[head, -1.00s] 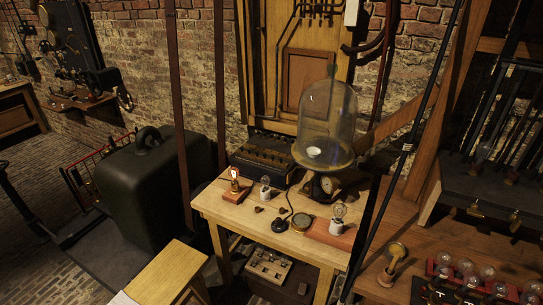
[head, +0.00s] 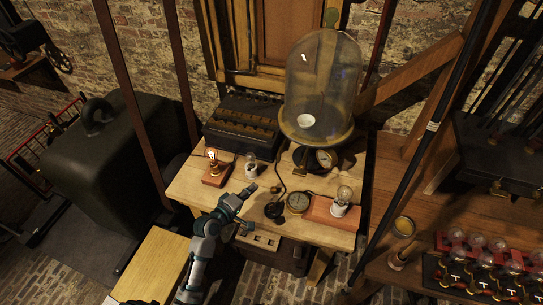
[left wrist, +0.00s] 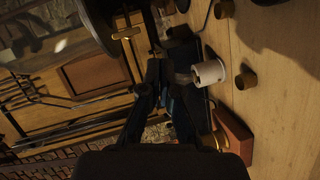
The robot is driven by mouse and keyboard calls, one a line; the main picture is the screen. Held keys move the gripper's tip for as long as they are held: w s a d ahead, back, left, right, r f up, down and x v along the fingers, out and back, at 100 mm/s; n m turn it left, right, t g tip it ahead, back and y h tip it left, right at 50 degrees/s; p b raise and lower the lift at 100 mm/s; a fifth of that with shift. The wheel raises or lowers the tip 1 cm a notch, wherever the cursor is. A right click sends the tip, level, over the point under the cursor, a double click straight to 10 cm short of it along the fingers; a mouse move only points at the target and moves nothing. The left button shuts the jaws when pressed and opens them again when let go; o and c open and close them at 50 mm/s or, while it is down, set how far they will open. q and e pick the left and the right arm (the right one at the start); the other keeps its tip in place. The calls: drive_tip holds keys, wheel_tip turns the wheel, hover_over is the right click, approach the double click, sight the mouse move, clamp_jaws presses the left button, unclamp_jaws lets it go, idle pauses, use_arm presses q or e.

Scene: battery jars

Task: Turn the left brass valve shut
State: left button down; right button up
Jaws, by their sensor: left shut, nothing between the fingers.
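A brass T-shaped handle (left wrist: 127,33), which looks like a valve, shows in the left wrist view beside the dark round base under the bell jar. Another small brass piece (left wrist: 183,5) shows at that view's top edge. In the head view a small brass part (head: 300,172) sits under the left side of the bell jar (head: 322,90); I cannot tell how far it is turned. My left gripper (head: 251,188) is over the table's front left, below and left of that part and apart from it. It is shut and empty. My right gripper is not in view.
A lit bulb on a red base (head: 214,172) and a small white-based lamp (head: 251,168) stand left on the table. A dark slotted box (head: 242,125) is behind.

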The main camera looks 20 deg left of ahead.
sight(279, 156)
use_arm(q)
drive_tip(key=w+a+r+n+t, duration=0.3)
drive_tip(key=w+a+r+n, duration=0.1)
drive_tip(key=w, duration=0.1)
drive_tip(key=w+d, duration=0.7)
drive_tip(key=w, duration=0.1)
drive_tip(key=shift+r+y+p, duration=0.2)
drive_tip(key=shift+y+p, duration=0.1)
drive_tip(key=shift+p, duration=0.1)
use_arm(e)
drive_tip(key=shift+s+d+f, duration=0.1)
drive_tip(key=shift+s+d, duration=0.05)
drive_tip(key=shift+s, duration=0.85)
use_arm(q)
drive_tip(key=shift+w+d, duration=0.1)
drive_tip(key=shift+d, duration=0.15)
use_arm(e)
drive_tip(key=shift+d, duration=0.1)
use_arm(q)
drive_tip(key=shift+d+m, duration=0.1)
drive_tip(key=shift+m, duration=0.2)
drive_tip(key=shift+r+m+g+p, duration=0.25)
drive_tip(key=shift+m+g+p, duration=0.15)
drive_tip(key=shift+m+p, duration=0.25)
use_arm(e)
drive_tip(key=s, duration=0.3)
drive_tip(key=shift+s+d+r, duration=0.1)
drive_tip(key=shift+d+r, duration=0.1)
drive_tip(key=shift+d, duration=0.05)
